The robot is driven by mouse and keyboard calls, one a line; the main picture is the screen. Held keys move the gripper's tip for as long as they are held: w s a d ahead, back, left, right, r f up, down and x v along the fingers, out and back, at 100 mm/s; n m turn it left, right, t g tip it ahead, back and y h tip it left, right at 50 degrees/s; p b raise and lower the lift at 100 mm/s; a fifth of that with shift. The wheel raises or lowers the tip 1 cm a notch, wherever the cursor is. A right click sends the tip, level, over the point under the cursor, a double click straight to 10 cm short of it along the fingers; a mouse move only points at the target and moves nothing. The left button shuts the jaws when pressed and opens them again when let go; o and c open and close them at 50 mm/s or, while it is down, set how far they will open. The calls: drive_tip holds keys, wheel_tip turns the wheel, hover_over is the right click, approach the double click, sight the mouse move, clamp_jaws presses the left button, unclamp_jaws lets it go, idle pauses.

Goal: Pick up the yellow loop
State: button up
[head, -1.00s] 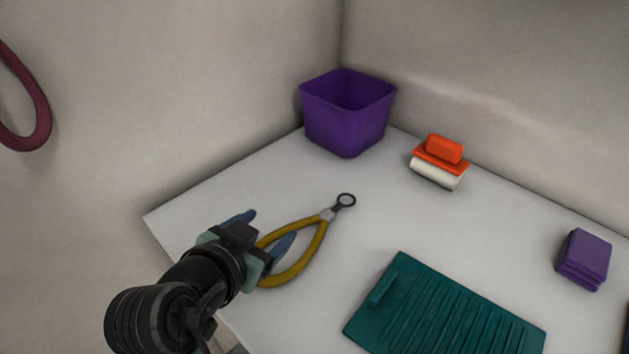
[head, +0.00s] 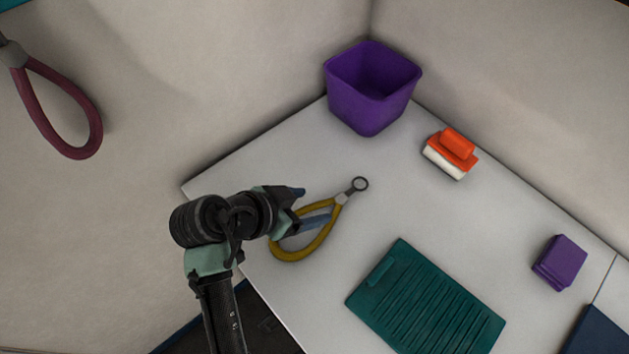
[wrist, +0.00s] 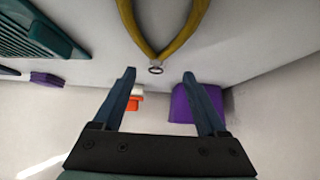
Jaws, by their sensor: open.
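The yellow loop (head: 309,254) lies on the white counter in the head view, with a grey clasp and a small dark ring at its far right end. In the wrist view the yellow loop (wrist: 166,48) shows at the top, its ring end pointing toward the space between my fingers. My gripper (head: 312,206) is open and empty. In the head view it overlaps the loop's left side, with one blue finger across the loop's middle. In the wrist view my gripper's (wrist: 160,80) two fingers are spread apart. I cannot tell how high it is above the loop.
A purple bin (head: 370,100) stands in the back corner. An orange and white brush (head: 452,153) lies right of it. A green ridged mat (head: 425,300) is at the front, and a purple stack (head: 560,262) at the right. A maroon loop (head: 62,105) hangs on the left wall.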

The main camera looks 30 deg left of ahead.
sight(336, 201)
drive_tip(key=x, duration=0.2)
drive_tip(key=shift+w+d+f, duration=0.1)
drive_tip(key=shift+w+f, duration=0.15)
drive_tip(key=shift+w, duration=0.05)
drive_tip(key=w+d+f, duration=0.1)
drive_tip(key=w+f+p, duration=0.1)
drive_tip(key=w, duration=0.1)
drive_tip(key=shift+d+f, duration=0.2)
drive_tip(key=shift+d, duration=0.2)
drive_tip(key=shift+w+f, duration=0.35)
drive_tip(key=shift+f, duration=0.05)
clamp_jaws()
